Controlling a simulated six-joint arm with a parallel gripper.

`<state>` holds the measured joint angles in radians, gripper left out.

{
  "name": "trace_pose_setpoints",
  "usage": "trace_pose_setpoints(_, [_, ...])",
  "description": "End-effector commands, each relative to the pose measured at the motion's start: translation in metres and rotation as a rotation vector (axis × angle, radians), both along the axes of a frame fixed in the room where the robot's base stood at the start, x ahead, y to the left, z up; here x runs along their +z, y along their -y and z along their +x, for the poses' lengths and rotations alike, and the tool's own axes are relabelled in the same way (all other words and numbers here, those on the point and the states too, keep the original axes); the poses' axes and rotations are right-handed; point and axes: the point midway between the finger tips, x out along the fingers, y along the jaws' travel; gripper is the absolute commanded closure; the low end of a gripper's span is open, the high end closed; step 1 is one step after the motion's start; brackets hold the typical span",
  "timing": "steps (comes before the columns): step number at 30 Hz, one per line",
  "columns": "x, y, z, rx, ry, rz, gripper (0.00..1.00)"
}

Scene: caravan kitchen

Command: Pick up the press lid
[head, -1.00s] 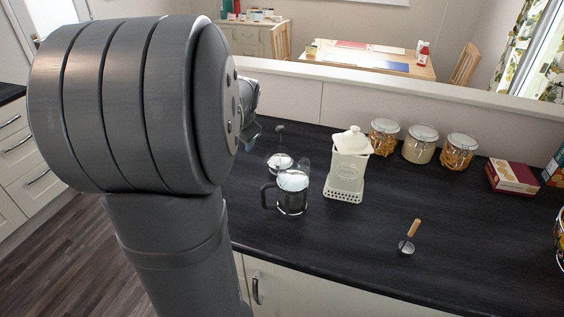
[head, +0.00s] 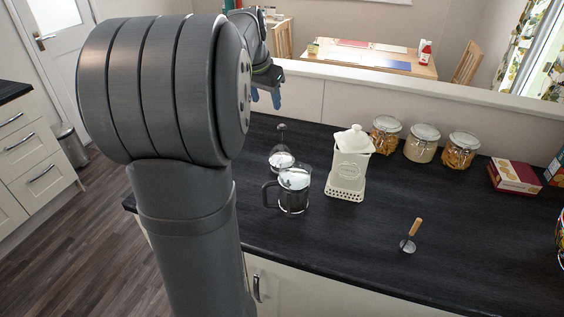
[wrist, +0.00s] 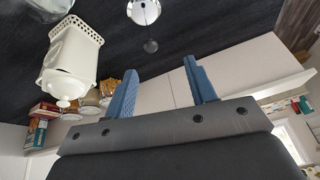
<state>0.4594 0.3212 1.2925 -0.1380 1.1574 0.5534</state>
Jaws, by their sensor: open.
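The press lid (head: 281,160) stands on the dark worktop behind the glass press, its thin rod and round knob pointing up. In the wrist view the lid (wrist: 144,11) is a pale disc at the top edge, with its dark knob below it. The glass press (head: 293,192) with a dark handle stands just in front of the lid. My gripper (head: 266,96) is open and empty, above and behind the lid near the low wall. In the wrist view both blue fingers of my gripper (wrist: 163,86) are apart with nothing between them.
A cream canister (head: 349,165) stands right of the press. Several glass jars (head: 421,145) and a red box (head: 514,177) line the back. The low wall (head: 360,97) bounds the worktop behind.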

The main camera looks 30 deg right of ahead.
Motion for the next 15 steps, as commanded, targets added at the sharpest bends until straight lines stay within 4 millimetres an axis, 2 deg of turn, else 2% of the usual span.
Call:
trace_pose_setpoints(2, [0.013,0.009,-0.003,-0.011,-0.034,-0.029,0.49])
trace_pose_setpoints(5, [0.014,0.016,-0.005,-0.019,-0.057,-0.044,0.49])
trace_pose_setpoints(8, [0.0,0.021,-0.003,-0.021,-0.063,-0.044,0.49])
trace_pose_setpoints(15, [-0.049,0.037,0.008,-0.02,-0.062,-0.042,0.49])
